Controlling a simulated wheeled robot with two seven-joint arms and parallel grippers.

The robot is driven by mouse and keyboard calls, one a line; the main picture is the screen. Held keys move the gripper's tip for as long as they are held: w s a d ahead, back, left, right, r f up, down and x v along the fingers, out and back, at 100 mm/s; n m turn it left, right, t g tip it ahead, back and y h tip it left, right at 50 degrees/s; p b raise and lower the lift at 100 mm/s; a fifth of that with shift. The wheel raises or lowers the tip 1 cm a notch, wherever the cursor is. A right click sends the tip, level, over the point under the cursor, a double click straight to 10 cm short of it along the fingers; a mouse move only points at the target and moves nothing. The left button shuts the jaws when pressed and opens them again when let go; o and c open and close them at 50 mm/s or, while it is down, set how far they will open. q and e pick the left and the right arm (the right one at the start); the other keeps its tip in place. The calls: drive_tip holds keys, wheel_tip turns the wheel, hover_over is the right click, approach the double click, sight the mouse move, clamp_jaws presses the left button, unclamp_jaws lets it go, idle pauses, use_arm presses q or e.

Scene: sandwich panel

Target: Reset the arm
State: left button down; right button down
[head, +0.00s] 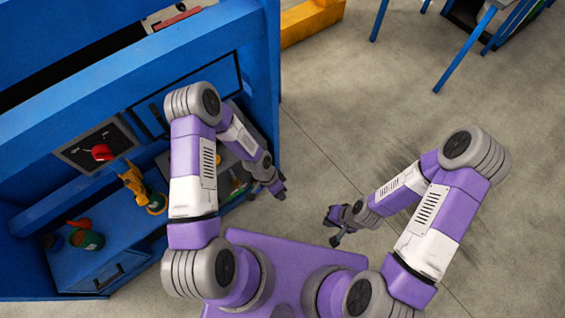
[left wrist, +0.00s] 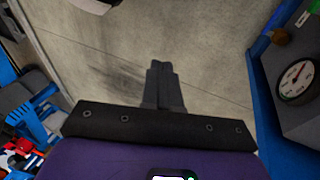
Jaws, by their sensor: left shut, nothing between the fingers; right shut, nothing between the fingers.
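My left gripper (head: 278,190) is on the purple and white arm on the left in the head view, in front of the blue bench. It also shows in the left wrist view (left wrist: 161,68), where its dark fingers are together and hold nothing, above the grey floor. My right gripper (head: 334,227) is small in the head view, hanging over the floor to the right of the left one. It is shut and empty. The two grippers are apart from each other and neither touches a thing that I can see.
A blue bench (head: 130,75) stands on the left, with a panel bearing a red switch (head: 102,152). A yellow toy-like object (head: 133,180) and a green container (head: 88,238) stand on its lower shelf. A gauge (left wrist: 296,82) shows in the left wrist view. Grey floor (head: 345,110) is free at centre.

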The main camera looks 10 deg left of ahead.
use_arm(q)
drive_tip(key=s+r+n+t+p, duration=0.2)
drive_tip(key=s+r+n, duration=0.4)
drive_tip(key=n, duration=0.5)
drive_tip(key=shift+s+a+r, duration=0.35)
drive_tip(key=shift+s+a, duration=0.05)
drive_tip(key=shift+s, duration=0.25)
